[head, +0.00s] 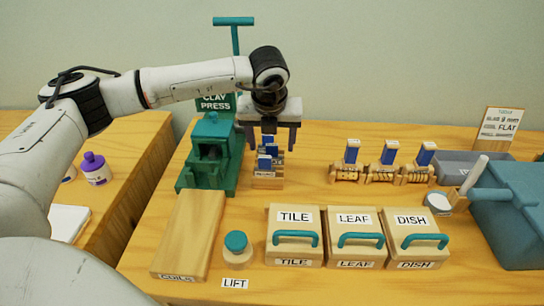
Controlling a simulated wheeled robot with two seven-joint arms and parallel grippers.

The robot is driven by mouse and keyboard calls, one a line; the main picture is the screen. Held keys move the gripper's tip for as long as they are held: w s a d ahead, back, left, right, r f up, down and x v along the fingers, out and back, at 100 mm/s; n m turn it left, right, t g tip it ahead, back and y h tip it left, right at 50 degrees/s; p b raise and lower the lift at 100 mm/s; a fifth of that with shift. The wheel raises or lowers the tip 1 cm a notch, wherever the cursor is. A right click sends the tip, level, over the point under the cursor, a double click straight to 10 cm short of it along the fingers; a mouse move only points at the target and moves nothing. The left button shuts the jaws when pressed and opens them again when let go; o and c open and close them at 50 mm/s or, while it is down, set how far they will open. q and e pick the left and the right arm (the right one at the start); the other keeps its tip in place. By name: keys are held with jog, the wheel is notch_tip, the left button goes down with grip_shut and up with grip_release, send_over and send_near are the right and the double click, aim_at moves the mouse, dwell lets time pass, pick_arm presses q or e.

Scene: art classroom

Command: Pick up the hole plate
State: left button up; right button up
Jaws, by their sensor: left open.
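Several blue plates with white labels (266,162) stand in a small wooden rack (266,183), to the right of the green clay press (209,160). Their labels are too small to read, so I cannot tell which one is the hole plate. My left gripper (270,145) points down over this rack, its fingers apart on either side of the rearmost plates. It is open and I see nothing held in it. The gripper body partly hides the back of the rack. My right gripper is not in view.
Lidded boxes marked TILE (294,219), LEAF (354,219) and DISH (411,219) line the front. A wooden board (190,235) and teal-topped jar (236,250) lie left of them. Wooden blocks with blue tags (383,174) and a teal container (510,225) stand right.

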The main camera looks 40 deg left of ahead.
pick_arm(q)
jog(key=shift+x, duration=1.3)
jog(key=shift+r, duration=0.1)
jog(key=c, duration=1.2)
